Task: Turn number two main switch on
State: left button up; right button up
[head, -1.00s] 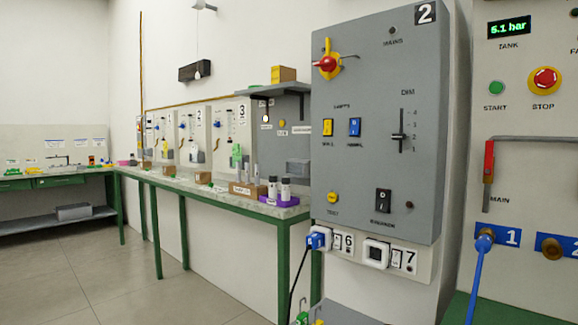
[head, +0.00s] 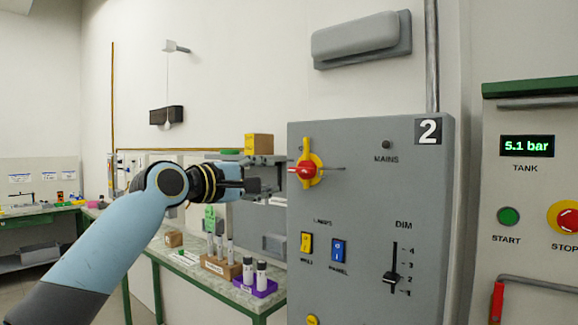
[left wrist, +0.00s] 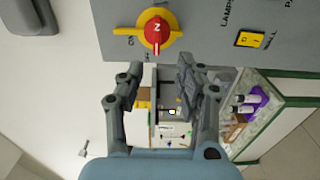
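The number two main switch (head: 306,170) is a red knob on a yellow plate, at the upper left of the grey panel (head: 365,195) marked 2. Its red handle points left in the head view. It also shows at the top of the left wrist view (left wrist: 157,32), with its red end pointing down beside partly hidden ON and OFF lettering. The MAINS lamp (head: 386,145) looks dark. My left gripper (head: 272,187) is just left of the switch, apart from it. In the left wrist view its fingers (left wrist: 156,84) are spread with nothing between. My right gripper is out of view.
Below the switch are a yellow lamp switch (head: 306,243), a blue one (head: 338,250) and a DIM slider (head: 395,280). A bench with a purple vial holder (head: 255,288) stands behind my left arm. A tank panel (head: 535,185) is at the right.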

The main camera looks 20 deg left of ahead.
aim_at(298, 171)
pick_arm(q)
jog(key=x, duration=0.3)
jog(key=p+x, duration=0.1)
jog(key=x, duration=0.5)
jog(key=shift+w+d+r+p, duration=0.15)
jog(key=shift+r+p, duration=0.1)
jog(key=shift+p, duration=0.15)
jog(key=shift+w+d, duration=0.15)
jog(key=shift+w, duration=0.45)
jog(key=shift+w+f, duration=0.1)
jog(key=shift+w, duration=0.05)
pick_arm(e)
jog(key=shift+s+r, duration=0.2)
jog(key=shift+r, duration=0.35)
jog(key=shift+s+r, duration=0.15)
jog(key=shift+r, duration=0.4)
pick_arm(q)
jog(key=shift+c, duration=0.3)
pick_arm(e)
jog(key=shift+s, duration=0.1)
pick_arm(q)
grip_shut()
